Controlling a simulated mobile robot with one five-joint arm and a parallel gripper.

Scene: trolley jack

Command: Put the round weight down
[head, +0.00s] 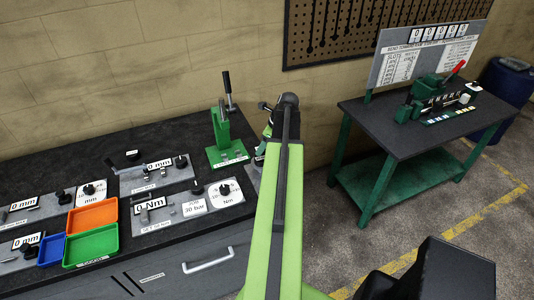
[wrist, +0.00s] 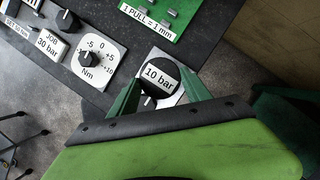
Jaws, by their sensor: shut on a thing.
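The round weight (wrist: 158,72) is a black disc with a white label reading "10 bar". It sits between the two green fingers of my gripper (wrist: 160,90) in the wrist view, and the gripper is shut on it. Beneath or just behind it is a pale plate (wrist: 160,56) on the dark bench, near the bench's front edge. I cannot tell whether the weight touches the plate. In the head view my arm hides the weight and most of the gripper; part of the plate (head: 257,160) shows left of my arm.
A green press (head: 226,140) with an upright lever stands left of my arm on the bench. A dial panel (head: 225,195) lies nearer the front edge. Orange (head: 92,218), green (head: 92,246) and blue (head: 52,250) trays stand left. A separate green-legged table (head: 400,125) is at right.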

